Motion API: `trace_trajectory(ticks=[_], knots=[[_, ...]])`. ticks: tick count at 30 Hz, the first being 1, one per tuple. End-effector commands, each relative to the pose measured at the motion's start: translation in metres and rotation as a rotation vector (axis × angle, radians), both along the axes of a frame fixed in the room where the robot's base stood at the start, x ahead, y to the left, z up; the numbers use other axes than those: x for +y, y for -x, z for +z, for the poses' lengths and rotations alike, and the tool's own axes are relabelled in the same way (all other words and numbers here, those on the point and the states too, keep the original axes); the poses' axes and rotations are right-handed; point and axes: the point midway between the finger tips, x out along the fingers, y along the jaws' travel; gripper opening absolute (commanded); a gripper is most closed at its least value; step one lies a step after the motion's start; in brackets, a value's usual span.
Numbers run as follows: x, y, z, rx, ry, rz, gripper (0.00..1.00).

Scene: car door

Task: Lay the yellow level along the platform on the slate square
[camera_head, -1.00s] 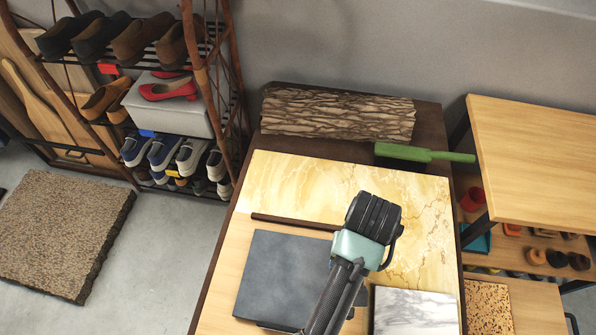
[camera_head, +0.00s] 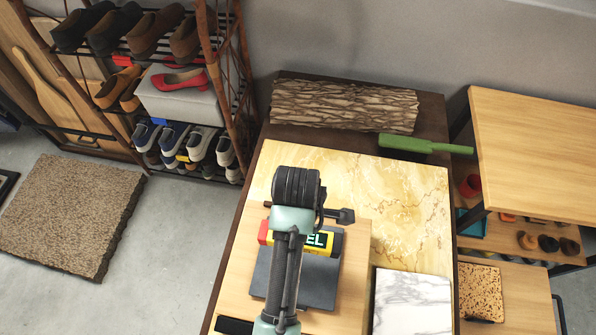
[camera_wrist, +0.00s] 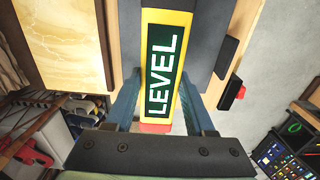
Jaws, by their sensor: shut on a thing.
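The yellow level (camera_head: 318,241), with a green LEVEL label and a red end, lies across the far part of the slate square (camera_head: 320,285) in the head view. My gripper (camera_wrist: 160,98) is shut on the level, one finger on each long side, as the wrist view shows. The level (camera_wrist: 163,65) runs lengthwise between the fingers there, with dark grey slate (camera_wrist: 205,35) on both sides. I cannot tell whether the level touches the slate. My arm hides part of the level and slate in the head view. I cannot clearly make out a separate platform.
The slate is on a pale wooden board (camera_head: 356,260). A yellow marble slab (camera_head: 400,195) lies beyond, a white marble tile (camera_head: 412,305) at right. A shoe rack (camera_head: 235,90) stands left.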

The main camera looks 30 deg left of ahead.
Motion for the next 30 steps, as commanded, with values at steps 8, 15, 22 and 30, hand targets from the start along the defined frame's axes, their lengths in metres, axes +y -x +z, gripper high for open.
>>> trace_trajectory(ticks=[8,15,22,30], knots=[[0.000,0.001,-0.046,0.003,0.001,0.000,0.00],[0.000,0.001,-0.076,0.004,0.001,-0.002,0.00],[0.000,0.001,-0.087,0.000,0.000,-0.002,0.00],[0.000,0.001,-0.087,0.001,0.000,-0.003,0.84]])
